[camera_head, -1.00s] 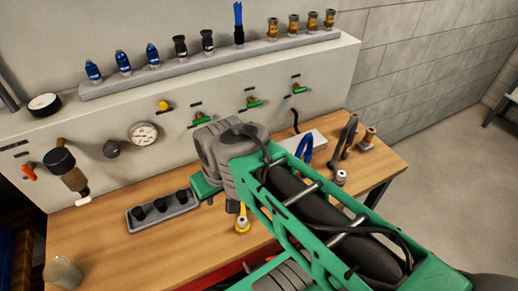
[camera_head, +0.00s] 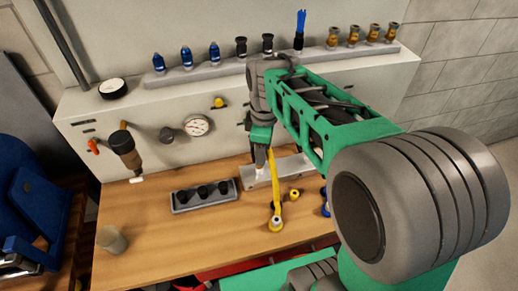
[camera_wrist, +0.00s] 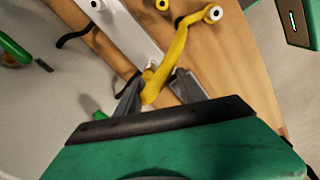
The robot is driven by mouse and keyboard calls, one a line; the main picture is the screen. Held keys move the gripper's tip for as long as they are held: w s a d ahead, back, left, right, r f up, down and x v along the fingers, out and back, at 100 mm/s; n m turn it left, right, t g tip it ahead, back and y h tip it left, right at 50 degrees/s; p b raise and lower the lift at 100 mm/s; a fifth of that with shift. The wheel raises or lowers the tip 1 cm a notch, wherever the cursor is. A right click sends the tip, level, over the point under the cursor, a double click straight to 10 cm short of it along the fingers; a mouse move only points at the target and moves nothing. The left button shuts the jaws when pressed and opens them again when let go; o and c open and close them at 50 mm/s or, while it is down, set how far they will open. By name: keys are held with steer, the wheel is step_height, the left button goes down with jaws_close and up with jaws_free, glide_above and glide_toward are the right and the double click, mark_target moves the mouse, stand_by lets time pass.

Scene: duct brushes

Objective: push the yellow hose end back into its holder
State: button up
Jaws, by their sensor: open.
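The yellow hose (camera_head: 275,185) runs from just beside my gripper down to a ringed end (camera_head: 275,223) low on the bench. In the wrist view the yellow hose (camera_wrist: 176,50) passes between my spread fingers, with a white-ringed end (camera_wrist: 212,13) away from them. My gripper (camera_head: 262,160) is open; it also shows in the wrist view (camera_wrist: 158,92). I cannot tell whether either finger touches the hose. A pale block (camera_head: 290,168), perhaps the holder, lies behind the hose; it also shows in the wrist view (camera_wrist: 125,38). My arm covers its right part.
A small yellow fitting (camera_head: 294,194) and a blue hose piece (camera_head: 325,203) are right of the hose. A grey tray with black plugs (camera_head: 203,195) is left of it. The panel (camera_head: 85,140) with gauge and valves rises behind.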

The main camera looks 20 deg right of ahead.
steer(key=w+n+g+p, duration=0.1)
steer(key=w+n, duration=0.2)
steer(key=n, duration=0.1)
steer(key=shift+w+n, duration=0.15)
steer(key=shift+n, duration=0.15)
steer(key=shift+w+f+n, duration=0.2)
steer(key=shift+f+n, duration=0.05)
steer(key=shift+n, duration=0.15)
step_height(320, 180, down, 9)
steer(key=b, duration=0.6)
stand_by(0.6)
jaws_close()
stand_by(0.3)
stand_by(0.5)
